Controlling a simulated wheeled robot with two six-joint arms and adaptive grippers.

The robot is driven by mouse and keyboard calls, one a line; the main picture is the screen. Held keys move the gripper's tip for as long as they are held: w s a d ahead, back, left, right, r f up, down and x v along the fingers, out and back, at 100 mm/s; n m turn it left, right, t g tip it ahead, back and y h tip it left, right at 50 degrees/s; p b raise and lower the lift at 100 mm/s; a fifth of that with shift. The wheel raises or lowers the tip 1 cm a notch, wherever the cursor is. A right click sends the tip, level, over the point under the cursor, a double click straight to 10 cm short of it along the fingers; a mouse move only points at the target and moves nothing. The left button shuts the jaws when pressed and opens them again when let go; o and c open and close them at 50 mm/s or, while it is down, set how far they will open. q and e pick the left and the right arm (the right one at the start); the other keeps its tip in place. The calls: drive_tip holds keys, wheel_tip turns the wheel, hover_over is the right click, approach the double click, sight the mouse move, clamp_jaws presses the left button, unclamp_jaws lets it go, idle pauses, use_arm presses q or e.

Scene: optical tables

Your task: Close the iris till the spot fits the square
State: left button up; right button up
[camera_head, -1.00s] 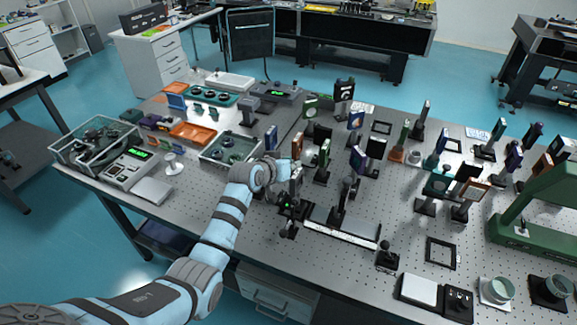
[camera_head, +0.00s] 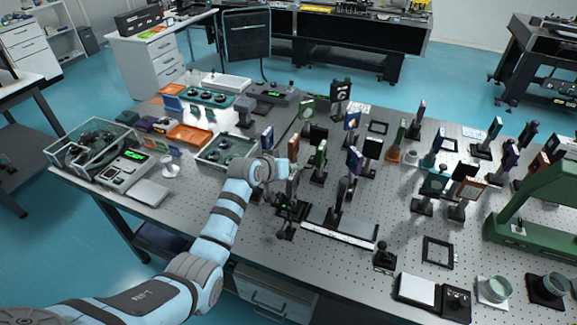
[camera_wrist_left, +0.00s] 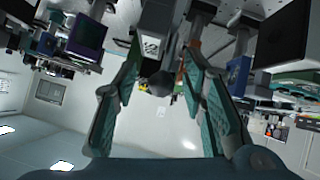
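My left gripper (camera_head: 291,186) is at a dark post-mounted device (camera_head: 289,207) near the front middle of the table. In the left wrist view my gripper (camera_wrist_left: 165,88) has its two teal fingers spread wide. A dark mount with a pale patch (camera_wrist_left: 152,45) and a rounded dark end stands between and beyond them. I see no finger clearly touching it. I cannot tell for certain whether this mount is the iris; its opening is not visible. Neither the light spot nor the square can be made out. My right gripper is not in view.
A rail (camera_head: 340,232) with an upright mount lies just right of the gripper. Several post-mounted optics crowd the table behind it. A joystick box (camera_head: 384,257) and an empty black frame (camera_head: 438,252) stand at front right. A clear-walled tray (camera_head: 228,150) is behind the arm.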

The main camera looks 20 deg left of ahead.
use_arm(q)
drive_tip(key=v, duration=1.2)
drive_tip(key=shift+c, duration=0.4)
